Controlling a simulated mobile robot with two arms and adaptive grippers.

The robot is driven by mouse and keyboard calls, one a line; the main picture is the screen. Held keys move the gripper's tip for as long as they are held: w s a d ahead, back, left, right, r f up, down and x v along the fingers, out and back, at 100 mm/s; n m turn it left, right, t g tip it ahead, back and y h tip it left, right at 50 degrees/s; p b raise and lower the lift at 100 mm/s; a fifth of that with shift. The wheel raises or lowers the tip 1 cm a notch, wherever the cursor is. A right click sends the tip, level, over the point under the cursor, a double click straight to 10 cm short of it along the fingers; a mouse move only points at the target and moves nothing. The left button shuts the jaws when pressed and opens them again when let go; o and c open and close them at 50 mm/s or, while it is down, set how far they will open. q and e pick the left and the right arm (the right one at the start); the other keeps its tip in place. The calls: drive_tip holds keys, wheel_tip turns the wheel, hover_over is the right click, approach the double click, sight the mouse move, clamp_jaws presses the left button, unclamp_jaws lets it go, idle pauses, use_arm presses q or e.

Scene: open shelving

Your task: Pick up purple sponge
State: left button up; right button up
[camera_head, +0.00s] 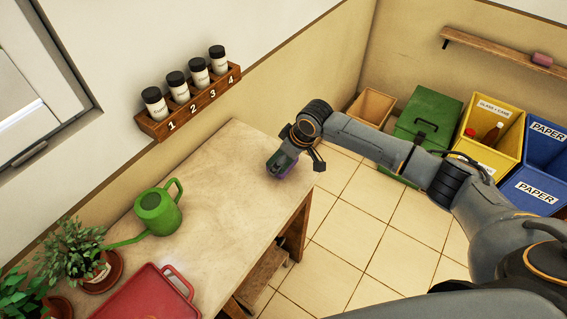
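A small patch of purple, which looks like the purple sponge (288,172), shows at the far right end of the table (235,165), mostly hidden by my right gripper. My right gripper (290,163) comes in from the right and points down at the sponge, over the table's right corner. I cannot tell whether its fingers are closed on the sponge or only around it. My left gripper is not in view.
A green watering can (158,212), potted plants (75,250) and a red tray (150,296) stand on the table's left part. A spice rack (190,105) hangs above. Bins (428,115) line the back wall, below a shelf (490,48) with a pink block (543,59).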

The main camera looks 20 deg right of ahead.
drive_tip(key=s+r, duration=0.1)
drive_tip(key=r, duration=0.1)
drive_tip(key=s+a+r+b, duration=0.1)
drive_tip(key=s+r, duration=0.1)
drive_tip(key=s+a+r, duration=0.1)
drive_tip(key=r, duration=0.2)
drive_tip(key=shift+s, duration=0.2)
drive_tip(key=s+a+r+b, duration=0.2)
drive_tip(key=s+a+r, duration=0.1)
drive_tip(key=s, duration=0.5)
drive_tip(key=shift+s+a+r, duration=0.2)
drive_tip(key=shift+a+r, duration=0.15)
drive_tip(key=shift+r, duration=0.3)
drive_tip(key=c, duration=0.3)
drive_tip(key=shift+d, duration=0.1)
